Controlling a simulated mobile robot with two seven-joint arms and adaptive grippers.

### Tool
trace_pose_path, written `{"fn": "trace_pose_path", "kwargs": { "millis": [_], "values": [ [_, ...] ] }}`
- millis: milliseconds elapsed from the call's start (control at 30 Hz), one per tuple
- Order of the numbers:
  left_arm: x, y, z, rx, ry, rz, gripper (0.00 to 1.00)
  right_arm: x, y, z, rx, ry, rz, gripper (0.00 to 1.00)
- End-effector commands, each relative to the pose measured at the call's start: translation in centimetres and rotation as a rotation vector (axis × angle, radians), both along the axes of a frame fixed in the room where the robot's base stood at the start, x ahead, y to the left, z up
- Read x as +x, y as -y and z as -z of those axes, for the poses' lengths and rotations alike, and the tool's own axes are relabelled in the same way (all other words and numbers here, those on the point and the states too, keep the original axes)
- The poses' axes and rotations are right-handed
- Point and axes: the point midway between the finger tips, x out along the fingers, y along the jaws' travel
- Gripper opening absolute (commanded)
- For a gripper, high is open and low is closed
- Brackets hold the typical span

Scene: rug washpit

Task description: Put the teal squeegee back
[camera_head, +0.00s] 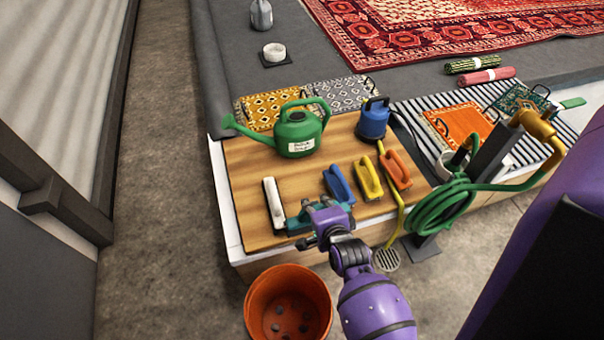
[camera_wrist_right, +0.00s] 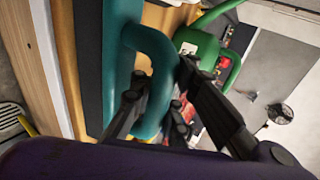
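The teal squeegee (camera_head: 296,226) is at the front edge of the wooden board, partly covered by my right gripper (camera_head: 318,218). In the right wrist view the squeegee's looped teal handle (camera_wrist_right: 158,70) runs between the black fingers of my right gripper (camera_wrist_right: 162,78), which are drawn in against both sides of it. The long teal body lies to the left of the loop there. I cannot tell whether the squeegee touches the board. My left gripper is not in view.
The wooden board (camera_head: 245,185) carries a white-handled tool (camera_head: 273,203), blue (camera_head: 337,184), yellow (camera_head: 368,180) and orange (camera_head: 397,170) tools, a green watering can (camera_head: 298,133) and a blue container (camera_head: 373,120). An orange bucket (camera_head: 288,303) stands in front; a green hose (camera_head: 440,205) is right.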

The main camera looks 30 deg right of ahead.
Motion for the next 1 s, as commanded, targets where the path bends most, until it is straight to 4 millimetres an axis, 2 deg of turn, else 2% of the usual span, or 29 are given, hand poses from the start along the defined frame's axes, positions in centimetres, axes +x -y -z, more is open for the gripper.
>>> {"fn": "trace_pose_path", "kwargs": {
  "millis": [33,100,300,533,733,800,967,1000],
  "values": [
    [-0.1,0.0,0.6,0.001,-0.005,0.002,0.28,1.6,0.4,0.1,-0.004,0.003,-0.003,0.0],
    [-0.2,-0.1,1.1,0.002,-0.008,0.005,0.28,3.4,0.8,0.1,-0.004,0.003,-0.003,0.0],
    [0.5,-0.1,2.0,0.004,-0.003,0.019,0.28,6.7,1.7,0.1,-0.002,0.0,-0.001,0.0],
    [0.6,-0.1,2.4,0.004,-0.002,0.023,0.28,8.3,2.1,0.0,-0.001,0.001,-0.002,0.0],
    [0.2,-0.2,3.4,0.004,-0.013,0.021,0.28,11.3,2.9,0.1,-0.004,0.0,-0.002,0.0],
    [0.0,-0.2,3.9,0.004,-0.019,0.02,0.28,11.0,2.9,1.0,-0.002,-0.005,-0.002,0.0],
    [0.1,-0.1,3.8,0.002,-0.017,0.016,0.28,11.0,2.8,0.8,0.001,-0.005,0.0,0.0],
    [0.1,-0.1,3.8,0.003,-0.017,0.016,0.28,10.9,2.8,0.9,0.002,-0.007,0.0,0.04]
  ]
}}
